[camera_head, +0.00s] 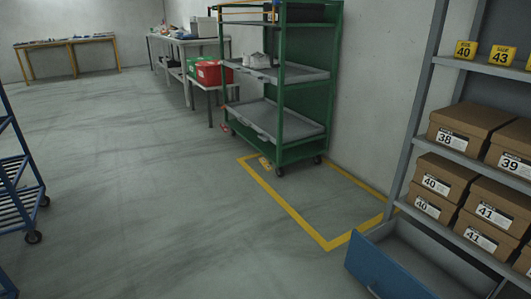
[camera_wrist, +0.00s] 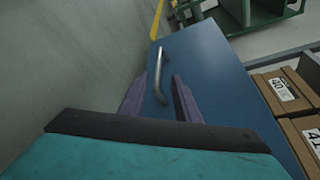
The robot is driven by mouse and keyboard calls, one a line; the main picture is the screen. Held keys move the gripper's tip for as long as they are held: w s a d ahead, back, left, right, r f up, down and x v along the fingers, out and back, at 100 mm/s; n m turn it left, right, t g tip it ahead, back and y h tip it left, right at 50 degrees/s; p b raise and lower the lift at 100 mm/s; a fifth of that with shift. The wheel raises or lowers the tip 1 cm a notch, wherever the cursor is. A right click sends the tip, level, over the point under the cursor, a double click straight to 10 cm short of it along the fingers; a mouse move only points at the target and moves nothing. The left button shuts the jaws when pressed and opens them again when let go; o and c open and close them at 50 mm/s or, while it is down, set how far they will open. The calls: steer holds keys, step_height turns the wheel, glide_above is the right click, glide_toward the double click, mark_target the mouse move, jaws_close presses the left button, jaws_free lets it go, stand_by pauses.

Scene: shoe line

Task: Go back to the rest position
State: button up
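My gripper (camera_wrist: 160,76) shows in the wrist view with its two purple fingers apart. The silver bar handle (camera_wrist: 158,72) of a blue drawer front (camera_wrist: 215,70) lies in the gap between the fingertips as seen there. Neither finger visibly touches the handle, and I cannot tell how deep it sits between them. In the head view the drawer (camera_head: 383,268) is pulled out at the bottom of the shelf rack, and the part of its inside that shows looks empty. My gripper does not show in the head view.
The shelf rack (camera_head: 412,115) holds several brown shoe boxes (camera_head: 468,125) and yellow size tags. A blue rack (camera_head: 20,165) stands at the left edge. The middle floor is clear.

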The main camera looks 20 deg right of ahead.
steer(key=w+a+r+n+g+y+p, duration=0.1)
steer(key=w+a+r+n+y+p, duration=0.15)
steer(key=w+a+r+p, duration=0.4)
steer(key=w+a+r+n+y+p, duration=0.2)
steer(key=w+a+r+y+p, duration=0.1)
steer(key=w+a, duration=0.5)
steer(key=w+a+r+n+g+y+p, duration=0.1)
steer(key=a+r+n+g+y+p, duration=0.15)
steer(key=a, duration=0.55)
steer(key=a+r+n+g+y+p, duration=0.15)
steer(key=a+p, duration=0.25)
steer(key=a, duration=0.4)
steer(key=w+a+r+n+g+y+p, duration=0.1)
steer(key=a+r+n+g+y+p, duration=0.15)
steer(key=a, duration=0.55)
steer(key=s+a+r+n+g+h+p, duration=0.25)
steer(key=s+a+n+g+p, duration=0.2)
steer(key=s+a+p, duration=0.35)
steer(key=s+a+r+n+g+h+p, duration=0.1)
steer(key=s+a+r+n+g+p, duration=0.35)
steer(key=s+a+g, duration=0.35)
steer(key=s+d+n+g+h+p, duration=0.1)
steer(key=s+d+n+h+p, duration=0.2)
steer(key=s+d+h, duration=0.4)
steer(key=shift+d+r+n+h, duration=0.45)
steer(key=shift+d+n, duration=0.45)
steer(key=shift+d, duration=0.35)
